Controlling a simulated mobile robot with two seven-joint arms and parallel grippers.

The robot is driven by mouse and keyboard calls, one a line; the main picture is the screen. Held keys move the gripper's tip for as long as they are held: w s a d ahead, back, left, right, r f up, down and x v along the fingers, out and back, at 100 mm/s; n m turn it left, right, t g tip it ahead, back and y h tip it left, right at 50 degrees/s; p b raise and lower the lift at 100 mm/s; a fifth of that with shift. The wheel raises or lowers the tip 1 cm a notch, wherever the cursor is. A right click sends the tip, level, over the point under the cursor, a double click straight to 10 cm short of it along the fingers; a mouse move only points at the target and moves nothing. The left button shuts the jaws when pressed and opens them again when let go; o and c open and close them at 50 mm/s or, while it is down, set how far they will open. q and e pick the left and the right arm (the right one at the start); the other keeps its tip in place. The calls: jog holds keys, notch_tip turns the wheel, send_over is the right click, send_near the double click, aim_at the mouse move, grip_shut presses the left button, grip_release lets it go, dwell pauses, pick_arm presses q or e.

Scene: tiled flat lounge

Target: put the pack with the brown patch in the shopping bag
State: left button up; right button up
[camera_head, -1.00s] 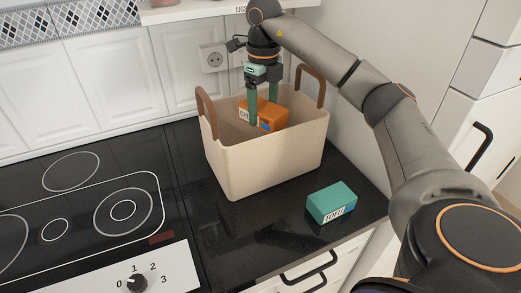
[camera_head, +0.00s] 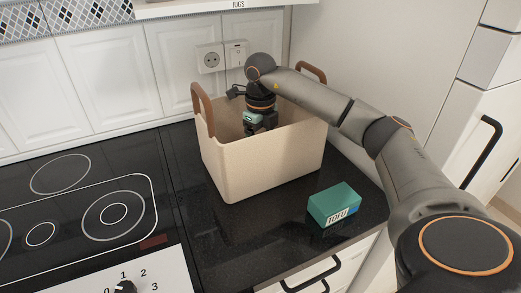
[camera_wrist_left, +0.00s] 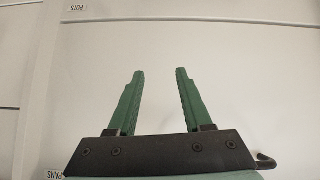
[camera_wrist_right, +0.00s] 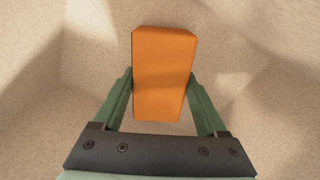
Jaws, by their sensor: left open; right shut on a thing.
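The shopping bag (camera_head: 262,166) is a beige open-topped bag with brown handles, standing upright on the black counter. My right gripper (camera_wrist_right: 160,80) is shut on an orange pack (camera_wrist_right: 165,62) and is down inside the bag. In the head view the bag's front wall hides the pack and the fingertips. The right wrist view shows beige bag walls around the pack; whether it touches the bottom I cannot tell. The pack's visible faces there are plain orange, with no brown patch in sight. My left gripper (camera_wrist_left: 158,75) is open and empty, facing white cabinet fronts.
A teal pack labelled TOFU (camera_head: 334,204) lies on the counter right of the bag, with a blue patch near its corner. A black hob (camera_head: 85,205) is at the left. A wall with sockets (camera_head: 211,60) stands behind. Dark counter (camera_head: 235,235) is clear in front.

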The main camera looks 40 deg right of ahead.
pick_arm(q)
jog(key=shift+w, duration=0.1)
pick_arm(e)
jog(key=shift+f, duration=0.2)
jog(key=o, duration=1.5)
pick_arm(q)
jog(key=a+p, duration=0.1)
jog(key=s+r+p, duration=0.1)
jog(key=shift+a+p, duration=0.35)
jog(key=shift+p, duration=0.05)
pick_arm(e)
notch_tip(320, 180, up, 12)
jog(key=shift+r, duration=0.15)
pick_arm(q)
jog(key=shift+r, duration=0.1)
pick_arm(e)
jog(key=shift+r, duration=0.1)
